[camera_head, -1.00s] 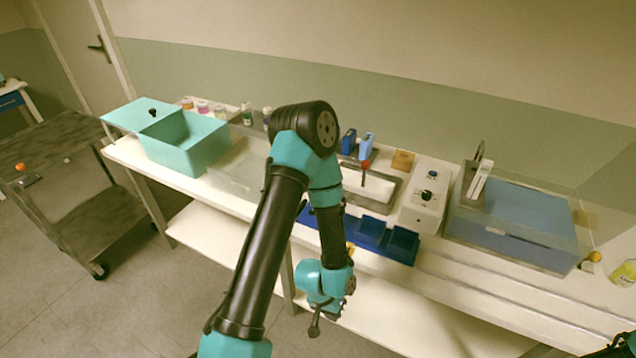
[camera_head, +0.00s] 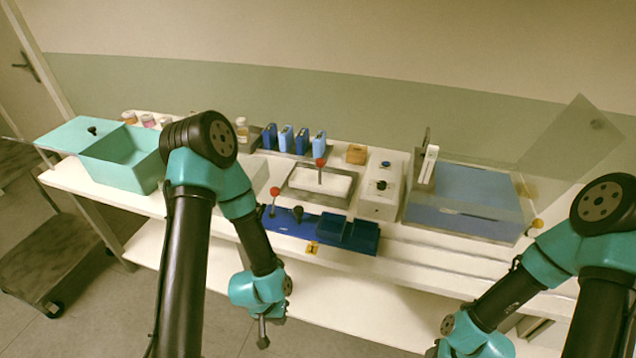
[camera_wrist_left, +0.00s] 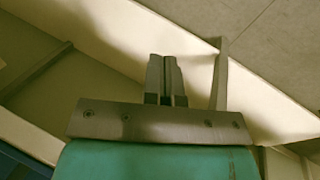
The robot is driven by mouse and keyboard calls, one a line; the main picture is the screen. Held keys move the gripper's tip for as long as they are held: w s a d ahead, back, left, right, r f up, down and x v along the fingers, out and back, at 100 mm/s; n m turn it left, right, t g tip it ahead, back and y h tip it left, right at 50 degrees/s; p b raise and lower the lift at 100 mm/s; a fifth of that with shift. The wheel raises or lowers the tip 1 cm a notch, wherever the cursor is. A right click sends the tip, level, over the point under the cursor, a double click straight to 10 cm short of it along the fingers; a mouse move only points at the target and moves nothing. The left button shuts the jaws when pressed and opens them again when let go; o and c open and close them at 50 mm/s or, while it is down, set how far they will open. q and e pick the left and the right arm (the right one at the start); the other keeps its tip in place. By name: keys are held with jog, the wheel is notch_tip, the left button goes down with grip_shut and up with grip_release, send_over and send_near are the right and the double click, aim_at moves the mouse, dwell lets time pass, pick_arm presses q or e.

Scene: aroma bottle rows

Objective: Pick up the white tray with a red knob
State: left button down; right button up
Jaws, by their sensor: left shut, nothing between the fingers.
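The white tray (camera_head: 335,185) lies in a grey metal-rimmed recess near the middle of the bench in the head view. A red knob (camera_head: 320,162) stands on a thin stem above it. My left gripper (camera_head: 263,338) hangs low in front of the bench, well apart from the tray, pointing down. In the left wrist view its fingers (camera_wrist_left: 167,75) are together with nothing between them; the tray does not show there. My right arm comes in from the lower right, and its fingers are below the picture edge.
A second red knob (camera_head: 275,191) stands by a blue holder (camera_head: 347,233) in front of the tray. Several blue bottles (camera_head: 302,141) stand behind it. A white device (camera_head: 379,203) and a clear box with blue inside (camera_head: 465,190) are right; a teal bin (camera_head: 120,172) is left.

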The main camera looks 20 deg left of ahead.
pick_arm(q)
jog(key=c, duration=1.8)
grip_release()
jog(key=o, duration=1.1)
